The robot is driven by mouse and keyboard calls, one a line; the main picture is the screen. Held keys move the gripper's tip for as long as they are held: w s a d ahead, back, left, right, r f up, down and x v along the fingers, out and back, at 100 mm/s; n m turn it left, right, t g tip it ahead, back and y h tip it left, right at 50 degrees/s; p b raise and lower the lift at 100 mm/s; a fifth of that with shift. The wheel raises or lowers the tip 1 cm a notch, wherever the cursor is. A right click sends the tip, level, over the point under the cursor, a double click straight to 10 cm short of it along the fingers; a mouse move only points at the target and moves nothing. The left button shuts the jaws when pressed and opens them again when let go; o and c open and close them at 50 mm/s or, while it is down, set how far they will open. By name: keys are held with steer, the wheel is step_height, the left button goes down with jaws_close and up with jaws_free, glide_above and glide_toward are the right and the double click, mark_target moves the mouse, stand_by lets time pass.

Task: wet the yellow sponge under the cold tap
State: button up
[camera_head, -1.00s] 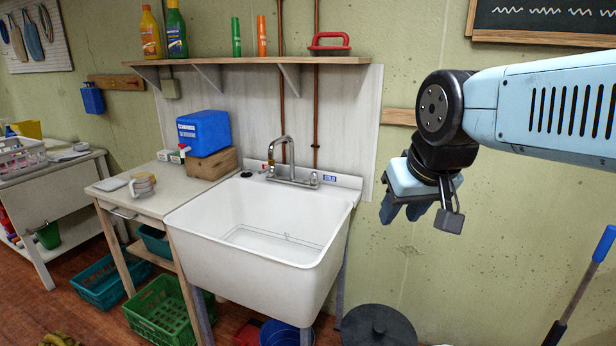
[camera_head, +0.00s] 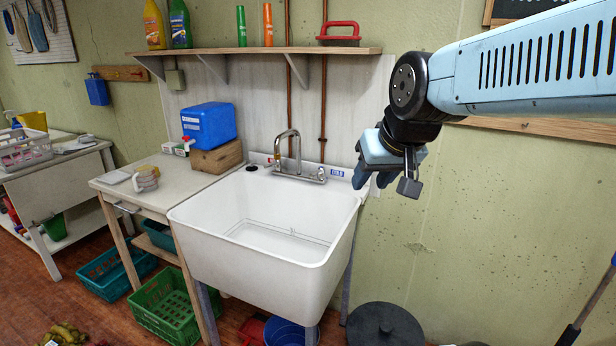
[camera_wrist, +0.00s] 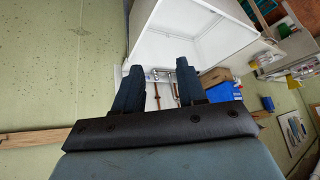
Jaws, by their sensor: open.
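The chrome tap (camera_head: 290,150) stands at the back of the white sink (camera_head: 270,292), with a blue COLD label (camera_head: 337,172) to its right. The sink basin looks empty, and no running water shows. My gripper (camera_head: 368,182) is open and empty, in the air near the sink's back right corner. In the wrist view its two dark fingers (camera_wrist: 160,85) are spread, with the sink (camera_wrist: 190,35) beyond them. The tap is partly hidden there.
A shelf (camera_head: 270,51) with bottles runs above the tap. A dark round lid (camera_head: 385,325) is on the floor right of the sink.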

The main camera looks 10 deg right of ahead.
mark_target(313, 175)
steer(key=w+a+f+m+t, duration=0.1)
steer(key=w+a+t, duration=0.15)
steer(key=w, duration=0.85)
steer(key=w+a+f+m+t, duration=0.1)
steer(key=w+a+m+t, duration=0.15)
steer(key=w, duration=0.95)
steer(key=w+a+f+t, duration=0.1)
steer(key=w+a, duration=0.2)
steer(key=w, duration=0.8)
steer(key=w+f+m+t+h, duration=0.2)
steer(key=w+f+m+h, duration=0.15)
steer(key=w+f, duration=0.55)
step_height(313, 175, down, 14)
steer(key=w+d+m+h, duration=0.1)
steer(key=w+m+h, duration=0.2)
steer(key=h, duration=0.5)
steer(key=shift+g, duration=0.3)
steer(key=x, duration=1.3)
steer(key=shift+d+r, duration=0.2)
steer(key=shift+r, duration=0.05)
jaws_close()
